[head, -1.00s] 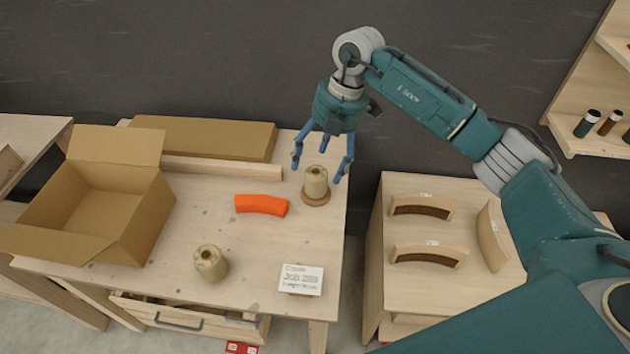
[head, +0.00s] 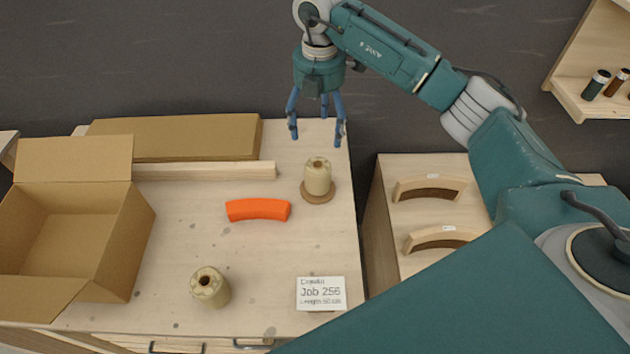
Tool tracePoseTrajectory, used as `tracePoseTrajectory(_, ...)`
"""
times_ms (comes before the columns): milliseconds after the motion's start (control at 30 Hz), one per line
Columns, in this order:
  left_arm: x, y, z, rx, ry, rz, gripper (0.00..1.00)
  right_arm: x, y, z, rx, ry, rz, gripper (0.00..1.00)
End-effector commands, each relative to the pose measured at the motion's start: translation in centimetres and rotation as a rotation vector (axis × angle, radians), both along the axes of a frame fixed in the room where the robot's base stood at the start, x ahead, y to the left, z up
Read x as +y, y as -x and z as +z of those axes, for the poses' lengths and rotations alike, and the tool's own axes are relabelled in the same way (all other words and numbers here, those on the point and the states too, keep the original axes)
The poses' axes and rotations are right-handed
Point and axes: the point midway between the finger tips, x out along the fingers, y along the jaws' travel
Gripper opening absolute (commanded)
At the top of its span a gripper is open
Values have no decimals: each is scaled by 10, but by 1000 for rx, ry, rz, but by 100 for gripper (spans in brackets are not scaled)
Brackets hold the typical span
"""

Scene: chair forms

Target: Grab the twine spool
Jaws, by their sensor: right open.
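Two twine spools are on the wooden bench. One pale twine spool (head: 317,177) stands upright on a round brown disc (head: 317,196) near the bench's right side. Another similar spool (head: 210,288) stands near the front edge, left of the middle. My right gripper (head: 317,132) is open and empty, its blue fingers pointing down. In the picture it is just above and behind the spool on the disc, apart from it. My left gripper is not in view.
An open cardboard box (head: 70,220) stands at the left. An orange curved piece (head: 258,209) lies mid-bench, with a job card (head: 321,293) at front right. A flat brown box (head: 180,137) and a wooden strip (head: 205,171) lie along the back. A cabinet with curved pieces (head: 429,189) stands right.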

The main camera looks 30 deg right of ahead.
Motion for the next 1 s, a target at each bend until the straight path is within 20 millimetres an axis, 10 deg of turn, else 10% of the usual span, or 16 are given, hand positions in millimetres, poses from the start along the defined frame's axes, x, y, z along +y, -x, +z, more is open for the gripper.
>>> tracePoseTrajectory(233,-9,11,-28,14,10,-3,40,1,0,-29,0,-1,1,76)
tracePoseTrajectory(500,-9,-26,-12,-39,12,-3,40,1,1,-66,4,-2,1,76)
tracePoseTrajectory(1000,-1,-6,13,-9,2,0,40,1,7,-122,3,-1,1,76)
